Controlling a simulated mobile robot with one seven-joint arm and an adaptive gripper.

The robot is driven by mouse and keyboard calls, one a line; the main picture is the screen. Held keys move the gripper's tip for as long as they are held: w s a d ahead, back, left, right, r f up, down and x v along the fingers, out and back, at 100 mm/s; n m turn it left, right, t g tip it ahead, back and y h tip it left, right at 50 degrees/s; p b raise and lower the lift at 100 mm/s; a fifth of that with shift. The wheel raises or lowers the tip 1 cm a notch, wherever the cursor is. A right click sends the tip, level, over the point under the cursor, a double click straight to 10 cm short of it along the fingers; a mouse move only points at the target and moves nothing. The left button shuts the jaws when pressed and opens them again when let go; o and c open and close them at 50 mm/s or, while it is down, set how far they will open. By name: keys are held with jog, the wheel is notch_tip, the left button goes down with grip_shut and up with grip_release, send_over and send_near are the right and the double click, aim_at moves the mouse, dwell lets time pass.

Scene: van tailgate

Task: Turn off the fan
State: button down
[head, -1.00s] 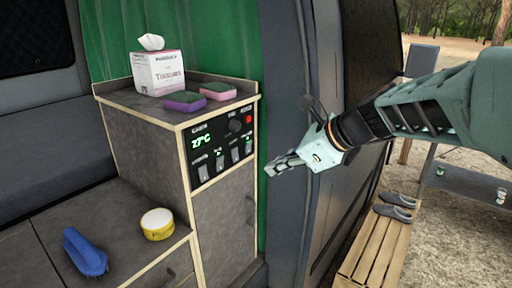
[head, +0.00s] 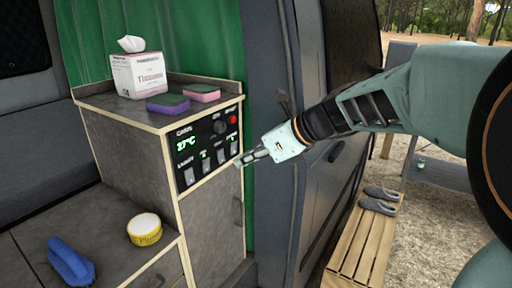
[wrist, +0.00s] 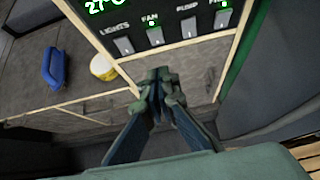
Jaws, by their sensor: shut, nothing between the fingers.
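The black control panel (head: 208,150) is on the cabinet's upper front, with a green 27°C display and a row of rocker switches. In the wrist view the fan switch (wrist: 155,37) is a grey rocker under the label FAN, with a green light lit above it. It also shows in the head view (head: 205,166). The lights switch (wrist: 124,45) is to its left and the pump switch (wrist: 189,31) to its right. My gripper (wrist: 158,76) is shut and empty, below the fan switch in the wrist picture. In the head view my gripper (head: 243,160) overlaps the panel's right edge; contact cannot be told.
A tissue box (head: 138,76) and two sponges (head: 168,103) (head: 201,93) sit on the cabinet top. A yellow tub (head: 144,230) and a blue brush (head: 70,262) lie on the lower counter. The van's door (head: 335,150) stands right of the cabinet.

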aim_at(207, 163)
jog(key=w+a+f, duration=0.1)
jog(key=a, duration=0.1)
jog(key=w+a+f, duration=0.1)
jog(key=w+a, duration=0.1)
jog(key=w+a+f+p, duration=0.1)
jog(key=a, duration=0.2)
jog(key=shift+w+a+f, duration=0.1)
jog(key=shift+w+f, duration=0.05)
jog(key=shift+f, duration=0.2)
jog(key=shift+w+a, duration=0.25)
jog(key=shift+a, duration=0.15)
jog(key=shift+w+a+r+p, duration=0.1)
jog(key=shift+a+r+p, duration=0.1)
jog(key=shift+p, duration=0.25)
jog(key=shift+w+a+f, duration=0.1)
